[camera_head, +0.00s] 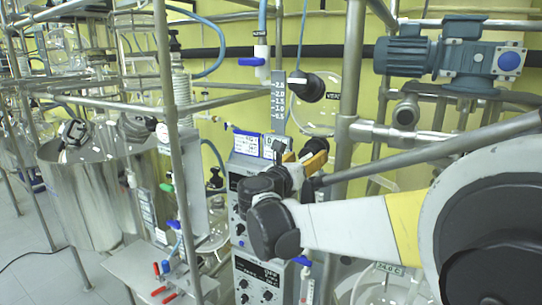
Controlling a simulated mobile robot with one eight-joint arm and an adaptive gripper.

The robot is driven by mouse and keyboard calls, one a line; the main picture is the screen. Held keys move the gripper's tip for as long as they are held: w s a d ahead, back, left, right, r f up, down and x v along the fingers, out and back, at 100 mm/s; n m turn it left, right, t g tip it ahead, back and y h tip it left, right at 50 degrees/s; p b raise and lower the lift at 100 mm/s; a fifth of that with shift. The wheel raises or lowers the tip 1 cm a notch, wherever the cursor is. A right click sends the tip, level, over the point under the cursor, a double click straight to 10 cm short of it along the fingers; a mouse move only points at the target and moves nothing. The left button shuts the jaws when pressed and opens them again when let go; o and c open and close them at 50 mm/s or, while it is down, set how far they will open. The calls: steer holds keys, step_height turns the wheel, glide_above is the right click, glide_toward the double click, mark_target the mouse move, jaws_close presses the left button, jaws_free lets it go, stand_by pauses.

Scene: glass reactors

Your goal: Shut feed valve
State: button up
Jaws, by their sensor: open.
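I cannot tell which valve is the feed valve. A white valve with a blue handle (253,61) sits on the upright line at the upper middle, left of a level scale. A black round knob (307,87) is right of that scale, above my gripper. Another blue handle (302,261) shows low in the middle, below my arm. My gripper (313,152) is small in view, in front of the control cabinet and below the black knob. It is open and nothing shows in it. Its fingertips are partly hidden by the wrist and yellow-orange parts.
Steel frame poles cross the view, one upright (349,100) close right of my gripper. A grey-blue motor (449,54) hangs at the upper right. Open floor (45,285) shows at lower left.

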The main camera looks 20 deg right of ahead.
steer(key=shift+d, duration=0.2)
steer(key=shift+c, duration=0.2)
steer(key=shift+a, duration=0.1)
steer(key=c, duration=1.2)
steer(key=shift+o, duration=0.2)
steer(key=shift+m, duration=0.3)
